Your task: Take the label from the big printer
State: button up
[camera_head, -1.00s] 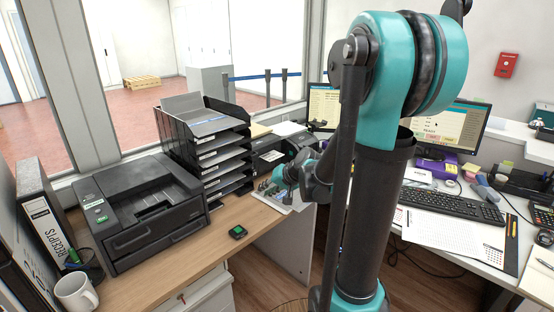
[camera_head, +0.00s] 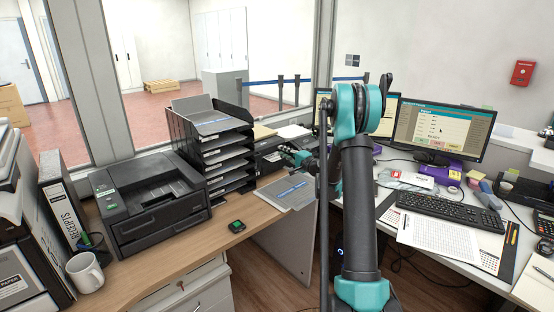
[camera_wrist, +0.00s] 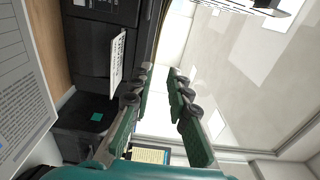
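A black printer (camera_head: 268,158) stands on the wooden desk behind the stack of trays, partly hidden by it in the head view. In the wrist view the dark printer body (camera_wrist: 92,40) fills the upper left, and a white printed label (camera_wrist: 118,62) sticks out from its front. My gripper (camera_wrist: 162,72) is open and empty. Its two green fingers with dark pads point toward the top of the wrist view, with the label just left of the left finger, outside the gap. In the head view my gripper (camera_head: 303,156) is small and beside the printer's right end.
Another large black printer (camera_head: 150,205) stands on the desk at left. The black tray stack (camera_head: 212,150) is close to the gripper's left. A grey sheet or folder with a blue stripe (camera_head: 288,192) lies on the desk corner below it. Monitors and a keyboard (camera_head: 440,205) are at right.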

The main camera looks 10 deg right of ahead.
jog(key=w+a+f, duration=0.2)
jog(key=w+f, duration=0.2)
jog(key=f, duration=0.2)
jog(key=shift+a+f, duration=0.4)
dwell(0.3)
grip_shut()
dwell(0.5)
